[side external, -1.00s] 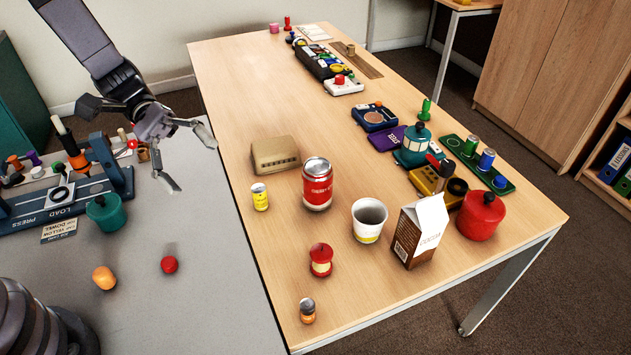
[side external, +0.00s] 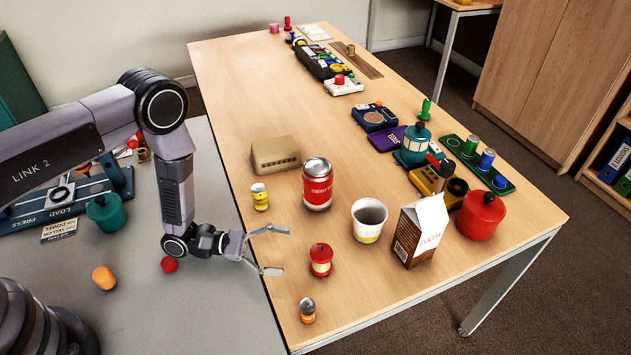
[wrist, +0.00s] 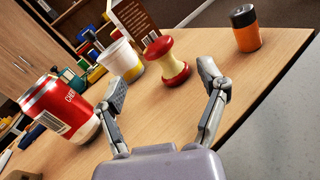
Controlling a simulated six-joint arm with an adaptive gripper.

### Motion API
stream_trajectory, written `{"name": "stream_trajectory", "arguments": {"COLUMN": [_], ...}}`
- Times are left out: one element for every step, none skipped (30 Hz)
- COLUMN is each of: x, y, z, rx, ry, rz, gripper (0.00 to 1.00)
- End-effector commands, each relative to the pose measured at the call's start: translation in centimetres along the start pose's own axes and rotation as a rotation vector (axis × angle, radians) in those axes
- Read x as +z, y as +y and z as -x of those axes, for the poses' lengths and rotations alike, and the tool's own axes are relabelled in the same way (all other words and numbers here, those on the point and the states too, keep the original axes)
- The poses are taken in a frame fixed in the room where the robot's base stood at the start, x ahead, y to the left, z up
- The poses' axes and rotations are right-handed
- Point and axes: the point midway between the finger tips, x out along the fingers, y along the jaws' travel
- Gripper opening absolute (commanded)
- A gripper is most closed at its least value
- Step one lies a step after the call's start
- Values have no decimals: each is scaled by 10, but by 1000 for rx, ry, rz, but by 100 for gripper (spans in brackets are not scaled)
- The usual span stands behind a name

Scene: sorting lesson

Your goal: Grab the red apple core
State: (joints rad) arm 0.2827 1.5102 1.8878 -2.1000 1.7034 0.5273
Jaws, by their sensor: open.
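The red apple core (side external: 321,259) stands upright on the wooden table near its left edge. It has red ends and a pale, narrow waist. In the wrist view the apple core (wrist: 165,62) is ahead of my gripper and between the lines of its two fingers. My gripper (side external: 278,251) is open and empty, to the left of the core in the side view, with its fingers pointing at it and a gap between. The fingers also show in the wrist view (wrist: 162,82). Nothing hides the core.
A white and yellow cup (side external: 369,220) and a cocoa carton (side external: 421,232) stand right of the core. A red can (side external: 317,185) is behind it, and a small orange and black cylinder (side external: 307,310) in front.

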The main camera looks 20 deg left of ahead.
Motion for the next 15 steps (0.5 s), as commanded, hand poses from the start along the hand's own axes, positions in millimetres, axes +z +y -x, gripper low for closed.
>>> {"name": "stream_trajectory", "arguments": {"x": [0,0,0,0,0,0,0,0,-1,-1,-2,-3,-4,-5,-5], "y": [-1,0,0,0,0,0,0,0,1,1,1,2,2,3,3], "z": [-9,-13,-18,-21,-23,-25,-27,-29,-32,-36,-40,-47,-52,-57,-63], "rx": [-4,-4,-3,-3,-2,-1,-1,-2,-2,-2,-2,-4,-4,-3,-4], "ry": [-1,0,0,0,0,1,1,0,-1,-1,-1,-2,-1,-2,-2], "rz": [-2,-3,-2,-1,-1,-1,0,0,-1,-1,-2,-2,-2,-3,-1], "gripper": [73,73,73,73,73,73,73,73,73,73,73,73,73,73,73]}}
